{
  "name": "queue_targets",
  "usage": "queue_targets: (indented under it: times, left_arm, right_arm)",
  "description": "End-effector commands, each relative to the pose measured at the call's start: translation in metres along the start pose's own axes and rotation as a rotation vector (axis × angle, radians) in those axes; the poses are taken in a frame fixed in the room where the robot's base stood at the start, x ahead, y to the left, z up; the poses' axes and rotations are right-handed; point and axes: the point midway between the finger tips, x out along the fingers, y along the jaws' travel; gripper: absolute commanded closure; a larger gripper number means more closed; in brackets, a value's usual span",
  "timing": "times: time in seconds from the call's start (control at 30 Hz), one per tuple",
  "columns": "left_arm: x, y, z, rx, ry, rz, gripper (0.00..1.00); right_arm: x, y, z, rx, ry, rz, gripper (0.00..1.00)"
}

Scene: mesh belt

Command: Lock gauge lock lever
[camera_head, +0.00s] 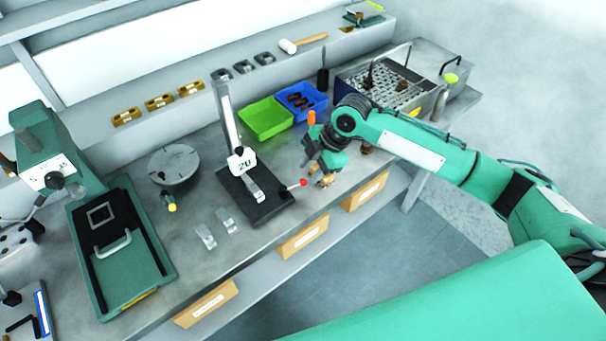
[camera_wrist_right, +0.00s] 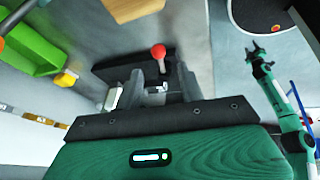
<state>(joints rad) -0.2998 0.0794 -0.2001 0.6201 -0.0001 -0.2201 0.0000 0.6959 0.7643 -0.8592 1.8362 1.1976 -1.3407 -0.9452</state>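The gauge has a black base (camera_head: 262,202), an upright grey column (camera_head: 228,120) and a white block marked 20 (camera_head: 241,161). Its lock lever ends in a red knob (camera_head: 303,182) at the base's right side. My right gripper (camera_head: 322,178) is just right of the knob. In the right wrist view, the red knob (camera_wrist_right: 158,50) shows beyond and between the two parted fingers of the right gripper (camera_wrist_right: 160,85). Whether they touch the lever cannot be told. What looks like my left gripper (camera_wrist_right: 258,50) is small at the right wrist view's right side; its opening is unclear.
Green (camera_head: 265,119) and blue (camera_head: 302,101) bins stand behind the gauge. Two metal pieces (camera_head: 216,228) lie left of its base, near a round plate (camera_head: 174,166). A green machine bed (camera_head: 118,245) is at left. A mesh-topped unit (camera_head: 385,82) is at back right.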

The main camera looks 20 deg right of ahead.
Motion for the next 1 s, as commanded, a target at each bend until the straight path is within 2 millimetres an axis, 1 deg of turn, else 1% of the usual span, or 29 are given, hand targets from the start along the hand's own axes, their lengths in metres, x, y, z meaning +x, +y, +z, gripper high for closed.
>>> queue_targets:
  times: [0.03, 0.1, 0.3, 0.43, 0.63, 0.67, 0.8, 0.87, 1.0]
  left_arm:
    - [-0.005, 0.000, 0.000, 0.000, 0.000, 0.000, 0.49]
    - [-0.007, 0.000, 0.000, 0.000, -0.001, 0.000, 0.49]
    - [-0.011, 0.000, 0.000, 0.000, -0.001, 0.000, 0.49]
    - [-0.011, 0.000, 0.000, 0.000, -0.001, 0.000, 0.49]
    - [-0.011, 0.000, 0.000, 0.000, -0.001, 0.000, 0.49]
    - [-0.011, 0.000, 0.000, 0.000, -0.001, 0.000, 0.49]
    - [-0.011, 0.000, 0.000, 0.000, -0.001, 0.000, 0.49]
    - [-0.011, 0.000, 0.000, 0.000, -0.001, 0.000, 0.49]
    - [-0.011, 0.000, 0.000, 0.000, -0.001, 0.000, 0.49]
  right_arm:
    - [0.008, 0.000, -0.001, 0.001, 0.000, -0.003, 0.61]
    - [0.020, -0.001, -0.001, 0.000, 0.001, -0.002, 0.61]
    - [0.040, 0.000, 0.000, 0.001, 0.000, 0.000, 0.61]
    - [0.044, 0.000, 0.000, -0.001, -0.001, 0.000, 0.61]
    - [0.045, 0.000, 0.000, -0.001, -0.001, 0.001, 0.61]
    - [0.045, 0.000, 0.000, -0.001, -0.001, 0.001, 0.63]
    - [0.044, 0.000, 0.000, 0.000, -0.001, 0.001, 0.90]
    - [0.044, 0.000, 0.000, 0.000, -0.001, 0.001, 1.00]
    - [0.044, 0.001, 0.000, -0.008, 0.000, -0.002, 1.00]
